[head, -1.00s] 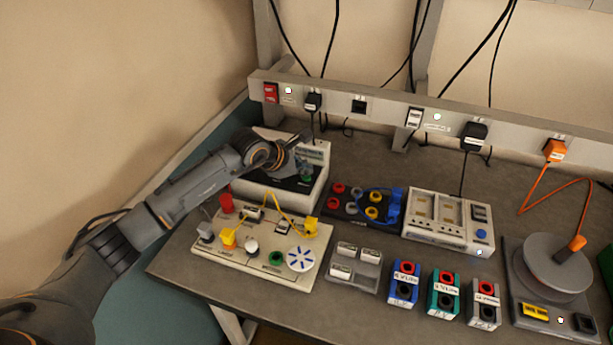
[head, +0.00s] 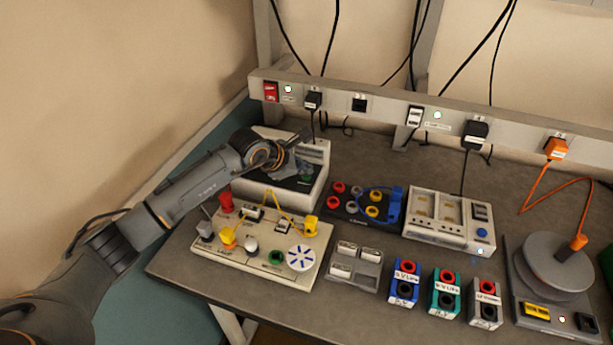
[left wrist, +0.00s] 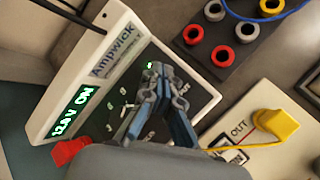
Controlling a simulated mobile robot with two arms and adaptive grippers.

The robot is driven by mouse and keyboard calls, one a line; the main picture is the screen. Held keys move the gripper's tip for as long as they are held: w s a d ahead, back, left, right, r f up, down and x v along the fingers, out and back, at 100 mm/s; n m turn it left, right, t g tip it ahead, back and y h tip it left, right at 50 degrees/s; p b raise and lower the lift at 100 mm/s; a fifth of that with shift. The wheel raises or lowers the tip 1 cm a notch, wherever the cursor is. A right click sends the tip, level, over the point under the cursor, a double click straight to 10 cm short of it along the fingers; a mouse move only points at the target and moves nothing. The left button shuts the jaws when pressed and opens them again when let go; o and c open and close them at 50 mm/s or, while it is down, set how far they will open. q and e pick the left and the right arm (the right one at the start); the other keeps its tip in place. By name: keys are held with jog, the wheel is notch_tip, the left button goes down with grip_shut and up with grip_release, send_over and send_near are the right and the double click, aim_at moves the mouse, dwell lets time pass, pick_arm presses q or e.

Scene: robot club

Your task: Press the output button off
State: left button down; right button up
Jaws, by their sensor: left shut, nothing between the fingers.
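The white bench power supply (head: 312,196) with a dark sloping panel stands at the back left of the bench. In the left wrist view its green display (left wrist: 75,112) reads about 12.8 V ON. A small green light (left wrist: 152,65) glows on its panel (left wrist: 206,92). My left gripper (head: 299,168) is shut and empty over the panel. In the left wrist view its fingertips (left wrist: 163,72) are right by the green light and cover part of the panel there. I cannot make out a separate output button, nor tell whether the tips touch the panel. My right gripper is not in view.
A cream circuit board (head: 218,253) with a yellow lead lies in front of the supply. A dark board with coloured sockets (head: 340,209) stands to its right, then a white instrument (head: 425,236). A socket rail (head: 390,110) runs behind. Open bench lies behind the instrument.

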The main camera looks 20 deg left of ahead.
aim_at(304, 177)
pick_arm(q)
jog(key=shift+f, duration=0.3)
jog(key=shift+r, duration=0.45)
jog(key=shift+r+p, duration=0.95)
jog(key=shift+r, duration=2.1)
